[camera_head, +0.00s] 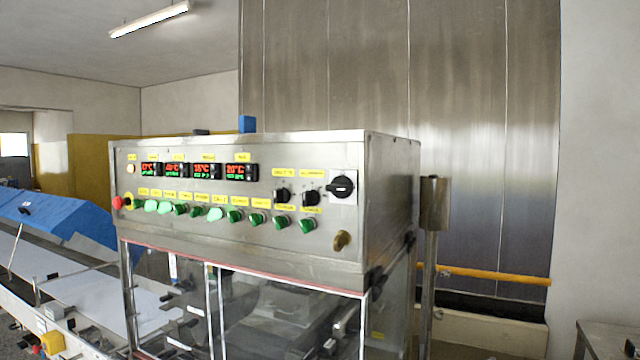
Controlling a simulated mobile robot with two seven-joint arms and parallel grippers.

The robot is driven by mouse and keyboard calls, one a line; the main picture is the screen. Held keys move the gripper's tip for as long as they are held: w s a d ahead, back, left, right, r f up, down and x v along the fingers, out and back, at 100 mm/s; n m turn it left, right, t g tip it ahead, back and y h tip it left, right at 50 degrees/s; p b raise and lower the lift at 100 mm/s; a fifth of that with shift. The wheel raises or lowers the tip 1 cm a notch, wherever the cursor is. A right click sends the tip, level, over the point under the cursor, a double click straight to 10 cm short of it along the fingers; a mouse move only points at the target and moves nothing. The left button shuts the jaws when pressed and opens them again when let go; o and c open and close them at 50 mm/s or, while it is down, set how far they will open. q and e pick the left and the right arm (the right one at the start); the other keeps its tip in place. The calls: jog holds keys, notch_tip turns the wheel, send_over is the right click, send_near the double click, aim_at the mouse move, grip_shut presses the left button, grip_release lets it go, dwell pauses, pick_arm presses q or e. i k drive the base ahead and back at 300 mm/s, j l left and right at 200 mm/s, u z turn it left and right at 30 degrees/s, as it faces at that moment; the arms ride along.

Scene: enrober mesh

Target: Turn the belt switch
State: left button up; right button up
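The control panel (235,205) is the steel front of the machine's upper box. A row of green switches (215,214) runs along it under yellow labels, several of them lit paler. At the right are two black knobs (282,196) and a larger black rotary switch (342,187) on a pale plate. The labels are too small to read, so I cannot tell which is the belt switch. A red emergency button (118,202) is at the left end. Neither of my grippers is in view.
Red and green digital displays (200,171) sit above the switches. A clear-windowed enclosure (270,310) is below the panel. A conveyor (90,300) with a blue cover (65,215) extends left. A steel post (432,250) stands close right. The space before the panel looks clear.

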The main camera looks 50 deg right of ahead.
aim_at(214, 213)
jog(key=z, duration=1.35)
